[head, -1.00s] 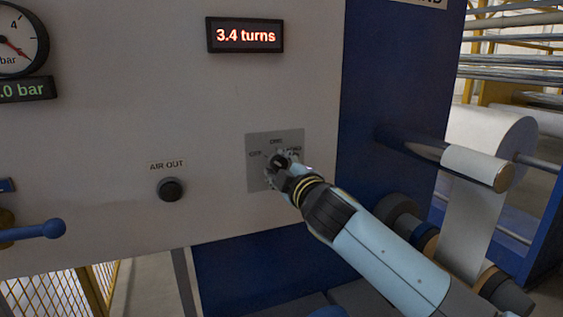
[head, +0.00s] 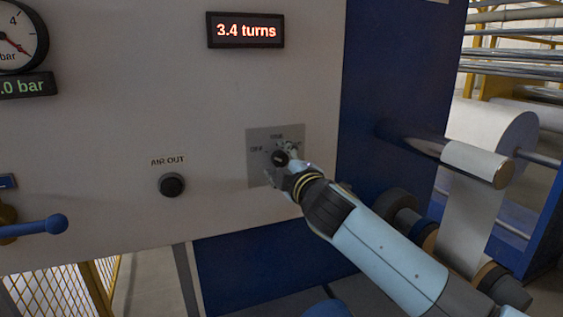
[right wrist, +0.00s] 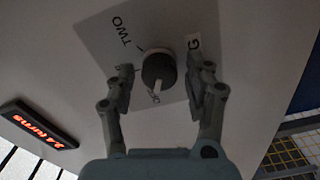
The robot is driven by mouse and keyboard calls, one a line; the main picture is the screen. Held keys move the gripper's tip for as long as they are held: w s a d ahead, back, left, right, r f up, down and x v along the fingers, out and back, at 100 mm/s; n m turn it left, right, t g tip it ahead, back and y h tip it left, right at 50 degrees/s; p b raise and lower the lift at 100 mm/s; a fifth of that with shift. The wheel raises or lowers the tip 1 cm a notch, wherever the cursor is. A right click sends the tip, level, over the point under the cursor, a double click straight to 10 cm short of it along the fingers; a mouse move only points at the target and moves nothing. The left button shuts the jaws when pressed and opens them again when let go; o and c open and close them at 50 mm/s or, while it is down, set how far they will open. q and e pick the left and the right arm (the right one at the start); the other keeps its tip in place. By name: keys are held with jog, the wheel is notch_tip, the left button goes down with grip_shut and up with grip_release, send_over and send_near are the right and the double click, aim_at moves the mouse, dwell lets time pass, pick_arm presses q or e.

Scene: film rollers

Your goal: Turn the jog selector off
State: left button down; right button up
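The jog selector (head: 279,158) is a dark round knob on a grey plate (head: 258,172) on the light panel. In the head view, a label reading OFF is at its left, another is above it, and the right one is partly covered. My right gripper (head: 283,166) is at the knob. In the right wrist view, its open fingers (right wrist: 159,76) stand either side of the knob (right wrist: 156,68), with gaps visible. My left gripper is not in view.
An AIR OUT knob (head: 171,185) is left of the plate. A blue lever (head: 42,226) sticks out at the far left. A red-lit display (head: 245,31) reads 3.4 turns. Film rollers (head: 478,165) are on the right.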

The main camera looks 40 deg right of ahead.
jog(key=v, duration=1.2)
dwell(0.4)
